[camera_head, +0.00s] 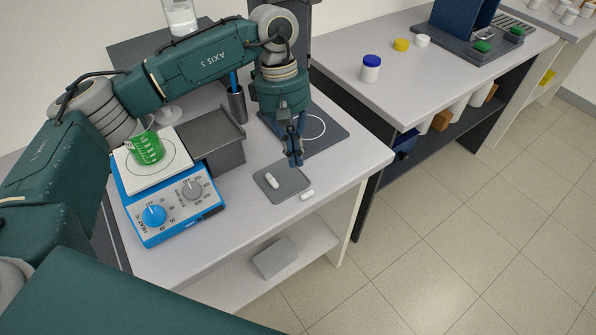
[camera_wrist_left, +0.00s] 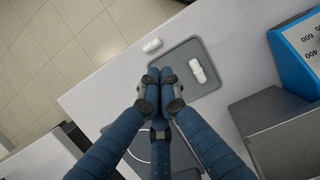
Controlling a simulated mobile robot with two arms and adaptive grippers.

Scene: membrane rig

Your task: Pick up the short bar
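Two small white bars show. One bar (camera_head: 272,181) lies on a grey mat (camera_head: 296,187); it also shows in the left wrist view (camera_wrist_left: 197,71). The other bar (camera_head: 306,195) lies on the bare table just off the mat's edge, and shows in the left wrist view (camera_wrist_left: 152,45). The bar off the mat looks slightly shorter, by a small margin. My left gripper (camera_head: 295,161) points down above the table, behind the mat in the head view. Its blue fingertips (camera_wrist_left: 160,75) are together with nothing between them. My right gripper is not in view.
A blue hotplate (camera_head: 170,218) with a green-filled beaker (camera_head: 147,148) stands left of the mat. A grey box (camera_head: 222,155) and a pen holder (camera_head: 236,104) stand behind it. The table's front right edge (camera_head: 345,188) is close to the bars.

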